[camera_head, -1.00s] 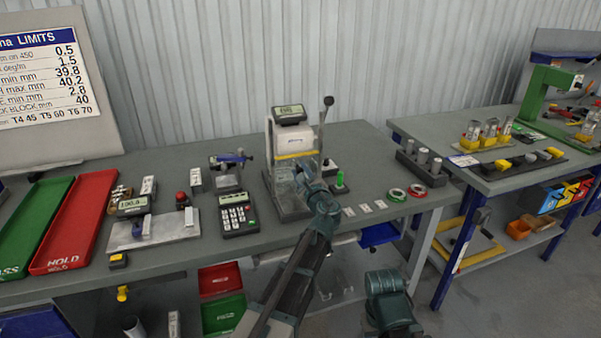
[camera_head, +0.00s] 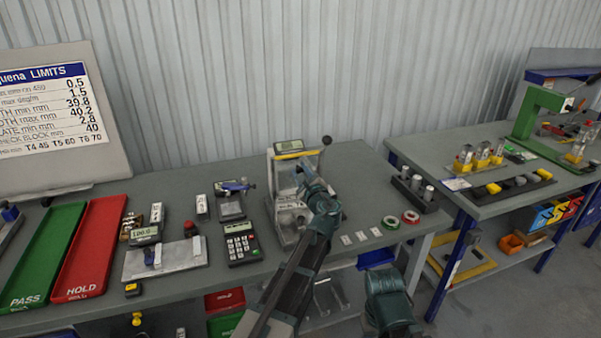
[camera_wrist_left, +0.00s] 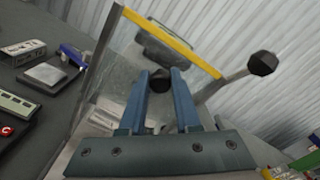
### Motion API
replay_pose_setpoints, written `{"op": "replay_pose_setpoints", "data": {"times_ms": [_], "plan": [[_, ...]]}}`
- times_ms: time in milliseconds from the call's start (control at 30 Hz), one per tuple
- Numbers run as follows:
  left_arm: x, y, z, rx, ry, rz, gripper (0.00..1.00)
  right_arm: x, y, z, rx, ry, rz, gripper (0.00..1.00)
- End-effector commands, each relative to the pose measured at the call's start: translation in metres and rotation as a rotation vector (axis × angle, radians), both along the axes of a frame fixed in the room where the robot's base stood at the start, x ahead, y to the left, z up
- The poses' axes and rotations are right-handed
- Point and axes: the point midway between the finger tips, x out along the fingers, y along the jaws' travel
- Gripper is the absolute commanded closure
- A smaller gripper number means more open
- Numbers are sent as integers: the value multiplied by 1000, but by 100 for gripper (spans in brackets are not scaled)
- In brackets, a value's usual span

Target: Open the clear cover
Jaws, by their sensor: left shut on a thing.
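The clear cover (camera_head: 283,175) is a transparent panel with a yellow strip along its upper edge, on the test machine at the middle of the bench. The yellow strip sits just below the machine's display. In the left wrist view the clear cover (camera_wrist_left: 122,75) stands tilted, its yellow edge running across the top. My left gripper (camera_head: 303,171) is at the front of the cover. In the left wrist view its two blue fingers are shut on a dark round knob (camera_wrist_left: 160,80) at the cover.
A lever with a black ball (camera_head: 326,140) rises at the machine's right, close to my gripper. A keypad box (camera_head: 241,243) and a grey fixture (camera_head: 166,260) stand to the left. A red tray (camera_head: 90,248) lies far left.

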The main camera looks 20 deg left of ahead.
Motion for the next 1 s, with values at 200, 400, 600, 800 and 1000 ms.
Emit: {"op": "replay_pose_setpoints", "data": {"times_ms": [200, 400, 600, 800, 1000], "plan": [[0, 0, 1, 1, 0, 1, 100, 0, 0, 1, 0, 0, 0, 50], [0, 0, 1, 1, 0, 1, 51, 0, 0, 1, 0, 0, 0, 50], [0, 0, 1, 1, 0, 1, 38, 0, 0, 1, 0, 0, 0, 50], [-2, -1, 1, 0, 0, 0, 38, 0, 0, 1, 0, 0, 0, 50], [-27, -16, 1, 0, 0, -2, 38, 0, 0, 1, 0, 0, 0, 50]]}}
